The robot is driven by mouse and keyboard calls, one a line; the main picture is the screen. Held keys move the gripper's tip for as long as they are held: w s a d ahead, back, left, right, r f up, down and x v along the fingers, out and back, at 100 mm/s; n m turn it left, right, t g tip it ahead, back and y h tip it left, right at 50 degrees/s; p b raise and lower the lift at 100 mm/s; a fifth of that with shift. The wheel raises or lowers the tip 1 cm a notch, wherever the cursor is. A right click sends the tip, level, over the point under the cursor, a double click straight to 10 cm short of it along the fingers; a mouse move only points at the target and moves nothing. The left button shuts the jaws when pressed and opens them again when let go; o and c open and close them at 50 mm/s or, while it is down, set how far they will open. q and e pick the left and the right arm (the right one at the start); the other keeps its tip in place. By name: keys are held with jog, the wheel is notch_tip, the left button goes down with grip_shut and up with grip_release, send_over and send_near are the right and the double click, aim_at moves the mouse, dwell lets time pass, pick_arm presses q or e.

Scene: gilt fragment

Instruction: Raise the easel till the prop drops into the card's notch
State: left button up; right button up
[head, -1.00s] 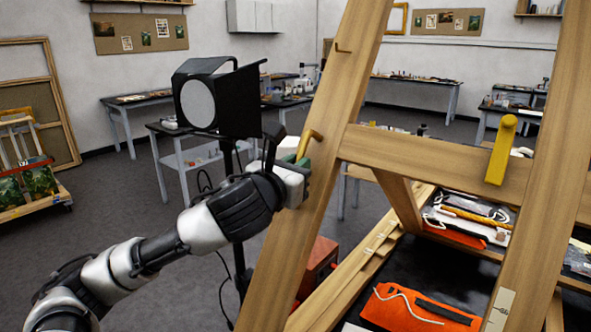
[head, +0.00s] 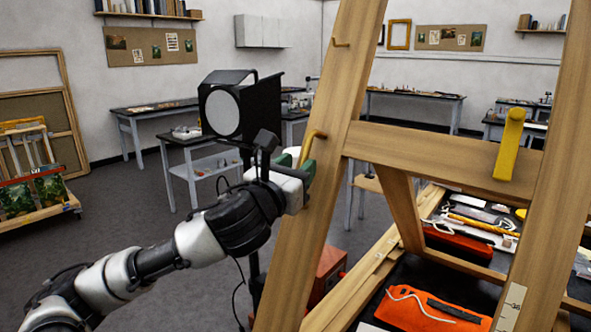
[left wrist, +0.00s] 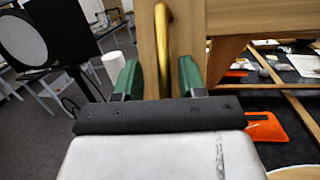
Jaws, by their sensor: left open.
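The wooden easel frame (head: 440,156) fills the right of the head view, with two leaning uprights and a crossbar. A brass handle (head: 314,139) sticks out of its left upright. My left gripper (head: 298,165) is open at this handle. In the left wrist view its green fingertips (left wrist: 159,78) stand apart on either side of the brass handle (left wrist: 163,30), with gaps visible. A wooden strut (head: 403,208) slants down behind the crossbar; I cannot tell whether it is the prop. A pale card-like plate (head: 512,303) is low on the right upright. Its notch is not clear. My right gripper is not in view.
A yellow lever (head: 509,146) sits on the crossbar. An orange pouch (head: 425,308) lies on the dark surface behind the frame. A black studio lamp (head: 240,105) stands close behind my left arm. Grey floor is open at left, with work tables along the wall.

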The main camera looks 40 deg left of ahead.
pick_arm(q)
jog(key=shift+s+r, duration=0.1)
jog(key=shift+s, duration=0.3)
jog(key=shift+s+f, duration=0.25)
jog(key=a+b+v, duration=0.1)
jog(key=b+v, duration=0.9)
jog(key=b, duration=0.2)
jog(key=shift+d+r, duration=0.15)
jog(key=shift+d, duration=0.35)
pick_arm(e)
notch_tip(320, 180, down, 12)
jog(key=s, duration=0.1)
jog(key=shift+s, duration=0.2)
pick_arm(q)
jog(key=shift+s, duration=0.1)
